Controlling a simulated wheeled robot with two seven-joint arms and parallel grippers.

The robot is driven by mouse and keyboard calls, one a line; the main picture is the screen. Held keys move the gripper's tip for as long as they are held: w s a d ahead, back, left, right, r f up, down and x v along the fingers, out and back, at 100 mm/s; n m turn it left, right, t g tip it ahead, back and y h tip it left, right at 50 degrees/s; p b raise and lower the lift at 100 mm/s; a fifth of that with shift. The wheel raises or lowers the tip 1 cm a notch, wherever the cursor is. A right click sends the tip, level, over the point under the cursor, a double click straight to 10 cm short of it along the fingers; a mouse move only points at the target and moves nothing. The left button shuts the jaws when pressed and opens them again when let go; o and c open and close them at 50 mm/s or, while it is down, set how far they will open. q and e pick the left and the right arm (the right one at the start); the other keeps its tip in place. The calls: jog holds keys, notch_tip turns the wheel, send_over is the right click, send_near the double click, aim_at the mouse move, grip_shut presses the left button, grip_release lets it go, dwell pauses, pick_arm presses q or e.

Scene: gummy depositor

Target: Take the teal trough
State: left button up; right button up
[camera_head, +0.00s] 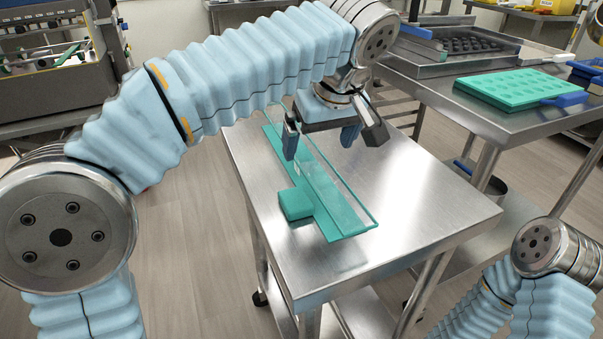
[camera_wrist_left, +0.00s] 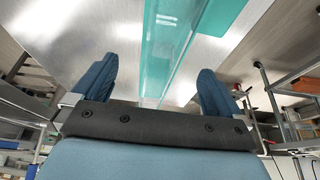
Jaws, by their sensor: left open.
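The teal trough (camera_head: 343,218) is long and narrow and lies on the steel table (camera_head: 430,205), running from the back left to the front. A teal block (camera_head: 295,204) sits at its left side near the front end. My left gripper (camera_head: 320,143) is open and points down above the trough's rear half, hiding part of it. In the left wrist view the trough (camera_wrist_left: 178,45) passes between the two blue fingers of the left gripper (camera_wrist_left: 155,88), with space on each side. No contact shows. My right arm shows at the lower right, but its gripper is out of view.
A steel bench at the right holds a teal mold tray (camera_head: 515,88), a dark mold in a metal tray (camera_head: 470,45) and a blue-handled scraper (camera_head: 566,99). A machine (camera_head: 50,60) stands at the back left. The table's right half is clear.

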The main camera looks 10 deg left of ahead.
aim_at(310, 163)
pick_arm(q)
jog(key=x, duration=0.7)
jog(key=shift+a+f+b, duration=0.1)
jog(key=shift+a+b, duration=0.15)
jog(key=shift+b, duration=0.05)
jog(key=shift+c, duration=0.3)
jog(key=c, duration=1.2)
